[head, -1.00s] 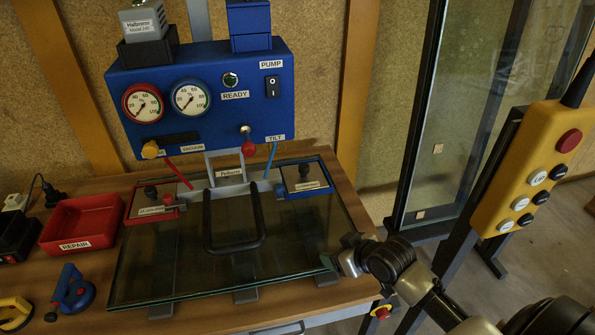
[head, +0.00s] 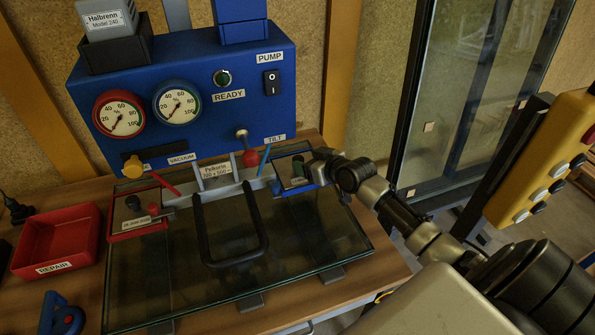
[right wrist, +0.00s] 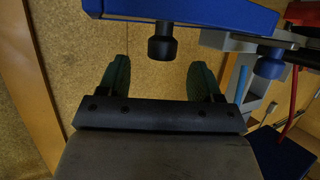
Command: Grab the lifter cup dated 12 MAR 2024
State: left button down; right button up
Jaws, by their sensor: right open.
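In the right wrist view the open fingers (right wrist: 159,66) stand either side of and just short of a dark knob (right wrist: 162,43) under a blue plate (right wrist: 190,12). My left gripper is not in view.
A blue control box (head: 190,90) with two gauges stands behind the glass pane (head: 170,275). A black U-handle (head: 232,258) rises in the middle. A red REPAIR bin (head: 58,240) and a blue suction lifter (head: 62,318) are at left. A yellow pendant (head: 530,180) hangs at right.

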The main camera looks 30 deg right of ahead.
aim_at(299, 158)
jog(key=x, duration=0.3)
jog(key=shift+w+a+r+p, duration=0.1)
jog(key=shift+w+r+p, duration=0.1)
jog(key=shift+p, duration=0.2)
jog(key=shift+w+a+f, duration=0.1)
jog(key=shift+w+f, duration=0.25)
jog(key=shift+w, duration=0.15)
jog(key=shift+c, duration=0.5)
grip_shut()
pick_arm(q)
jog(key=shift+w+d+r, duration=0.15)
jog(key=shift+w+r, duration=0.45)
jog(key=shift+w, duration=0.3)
pick_arm(e)
jog(key=shift+r, duration=0.1)
